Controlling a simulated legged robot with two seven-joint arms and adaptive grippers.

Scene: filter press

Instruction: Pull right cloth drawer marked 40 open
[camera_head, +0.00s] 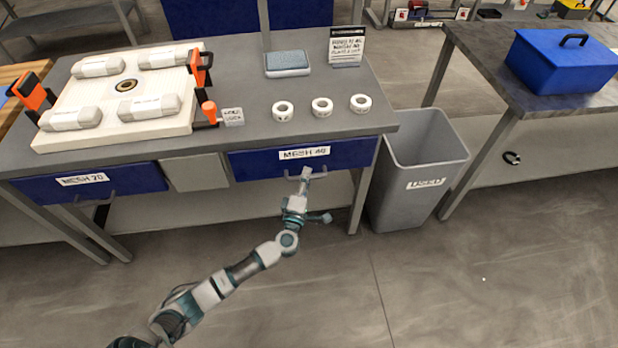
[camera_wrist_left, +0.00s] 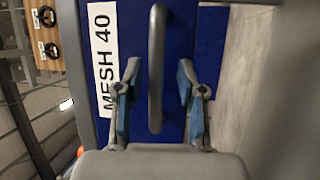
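The right cloth drawer (camera_head: 345,155) is blue with a white "MESH 40" label (camera_head: 304,153), and its front looks flush under the grey table. Its grey bar handle (camera_wrist_left: 157,68) stands between the two fingers of my left gripper (camera_wrist_left: 158,100) in the left wrist view. The fingers are apart, with a gap on each side of the handle. In the head view my left gripper (camera_head: 305,174) is at the drawer front, just below the label. The drawer front (camera_wrist_left: 210,60) is close behind the fingers. My right gripper is in neither view.
A second blue drawer (camera_head: 85,184), marked "MESH 20", is at the left. A grey bin (camera_head: 418,170) stands just right of the table. White rolls (camera_head: 322,107) and a filter plate (camera_head: 125,95) with orange clamps are on the tabletop. Floor in front is clear.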

